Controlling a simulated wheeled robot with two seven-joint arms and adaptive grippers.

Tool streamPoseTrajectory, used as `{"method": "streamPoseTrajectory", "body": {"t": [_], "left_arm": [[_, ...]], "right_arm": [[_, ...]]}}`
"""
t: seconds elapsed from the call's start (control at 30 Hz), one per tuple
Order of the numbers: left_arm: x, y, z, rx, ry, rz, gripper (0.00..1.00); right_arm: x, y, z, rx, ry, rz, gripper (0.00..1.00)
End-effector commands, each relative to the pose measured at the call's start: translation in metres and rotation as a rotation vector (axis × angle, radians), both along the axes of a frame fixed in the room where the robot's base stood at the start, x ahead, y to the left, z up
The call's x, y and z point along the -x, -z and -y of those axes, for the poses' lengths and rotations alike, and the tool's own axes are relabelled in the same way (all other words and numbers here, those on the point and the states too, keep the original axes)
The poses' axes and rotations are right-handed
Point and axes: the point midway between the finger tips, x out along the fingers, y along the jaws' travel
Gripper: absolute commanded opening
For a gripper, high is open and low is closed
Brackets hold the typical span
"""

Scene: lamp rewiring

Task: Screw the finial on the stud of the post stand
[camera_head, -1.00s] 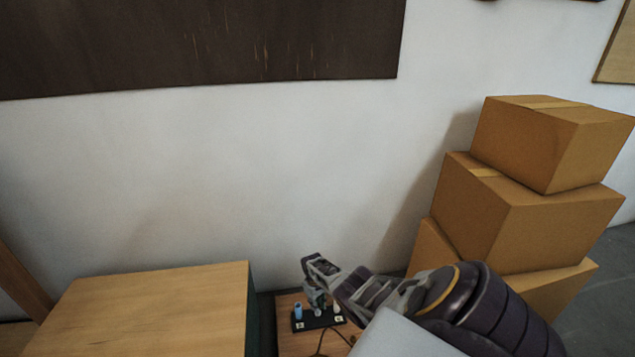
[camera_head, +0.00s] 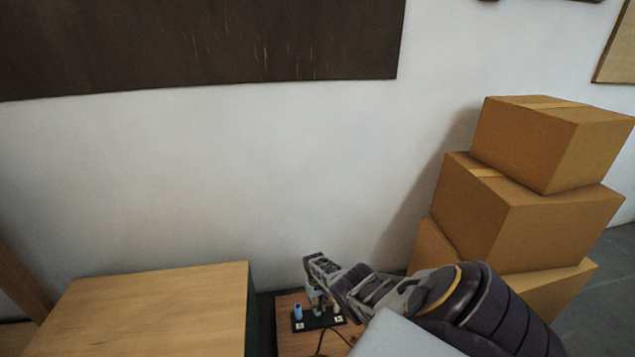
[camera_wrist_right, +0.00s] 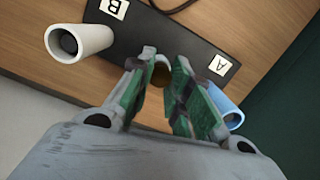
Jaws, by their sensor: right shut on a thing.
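My right gripper (camera_wrist_right: 164,62) is shut over the black base plate, its green-padded fingers on either side of a small dark brownish round part, which looks like the finial (camera_wrist_right: 160,76). Most of that part is hidden by the fingers. In the head view my right gripper (camera_head: 317,286) points down over the black plate (camera_head: 318,322), which looks like the base of the post stand. The plate also shows in the wrist view (camera_wrist_right: 190,42). I cannot see the stud or tell whether the finial touches it. My left gripper is not in view.
A white hollow cylinder (camera_wrist_right: 78,41) stands by label B and a blue one (camera_wrist_right: 226,104) by label A; the blue one also shows in the head view (camera_head: 298,311). A dark cable (camera_head: 319,342) lies in front. A wooden box (camera_head: 150,310) is left; cardboard boxes (camera_head: 530,220) are right.

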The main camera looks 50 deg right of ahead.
Motion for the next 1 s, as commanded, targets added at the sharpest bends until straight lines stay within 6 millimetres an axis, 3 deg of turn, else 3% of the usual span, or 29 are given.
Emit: {"method": "streamPoseTrajectory", "body": {"t": [0.63,1.0], "left_arm": [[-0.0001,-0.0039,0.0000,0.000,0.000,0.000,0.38],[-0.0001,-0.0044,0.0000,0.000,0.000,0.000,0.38]], "right_arm": [[0.0015,-0.0002,0.0018,0.001,0.445,-0.002,0.00],[0.0017,0.0004,0.0018,0.002,0.502,-0.002,0.00]]}}
